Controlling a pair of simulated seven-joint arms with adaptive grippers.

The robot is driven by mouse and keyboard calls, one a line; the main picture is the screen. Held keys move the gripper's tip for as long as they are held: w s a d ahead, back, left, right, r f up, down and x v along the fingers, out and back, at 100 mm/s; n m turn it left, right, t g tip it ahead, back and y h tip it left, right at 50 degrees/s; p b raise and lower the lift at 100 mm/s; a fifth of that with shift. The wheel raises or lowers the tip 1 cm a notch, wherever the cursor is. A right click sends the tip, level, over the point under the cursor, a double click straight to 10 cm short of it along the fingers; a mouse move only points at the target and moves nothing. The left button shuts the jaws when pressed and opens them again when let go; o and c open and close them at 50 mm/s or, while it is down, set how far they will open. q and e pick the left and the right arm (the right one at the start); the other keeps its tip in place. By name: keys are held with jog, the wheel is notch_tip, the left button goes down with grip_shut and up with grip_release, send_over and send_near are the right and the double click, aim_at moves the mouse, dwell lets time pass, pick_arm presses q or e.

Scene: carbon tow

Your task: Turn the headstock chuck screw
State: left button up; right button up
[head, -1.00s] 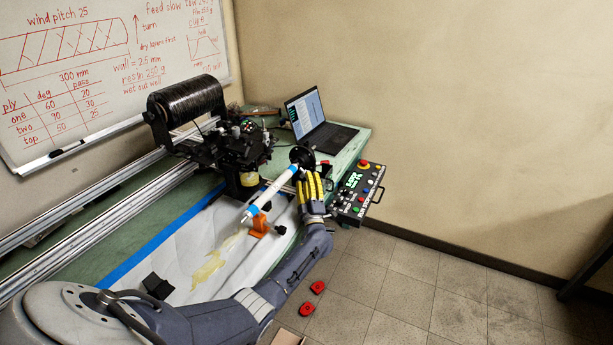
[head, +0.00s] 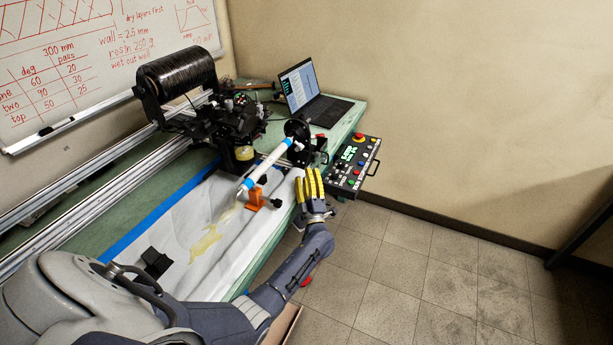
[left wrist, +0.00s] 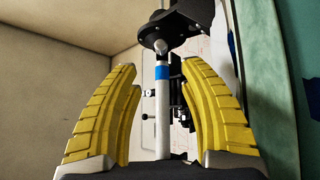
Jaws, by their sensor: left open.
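The headstock chuck (head: 297,130) is a black disc at the far end of a white tube (head: 268,162) with blue bands. In the left wrist view the chuck (left wrist: 172,28) is at the top, with the tube (left wrist: 163,105) running down from it. A small knob-like part (left wrist: 174,62) shows beside the tube just below the chuck; I cannot tell if it is the chuck screw. My left gripper (head: 309,172) has yellow fingers and is open and empty, close in front of the chuck. In the left wrist view its fingers (left wrist: 155,75) stand apart on either side of the tube, not touching it.
A control box (head: 352,168) with buttons is right of the gripper. An orange support (head: 255,199) stands under the tube's near end. A laptop (head: 308,95) and the black spool carriage (head: 235,125) are behind. Open floor (head: 430,270) lies to the right.

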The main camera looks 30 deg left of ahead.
pick_arm(q)
jog(key=g+y, duration=0.2)
jog(key=g, duration=0.4)
send_near(301, 147)
jog(key=x, duration=1)
jog(key=shift+w+a+f, duration=0.3)
jog(key=shift+w, duration=0.05)
jog(key=shift+t, duration=0.3)
jog(key=shift+c, duration=0.2)
grip_shut()
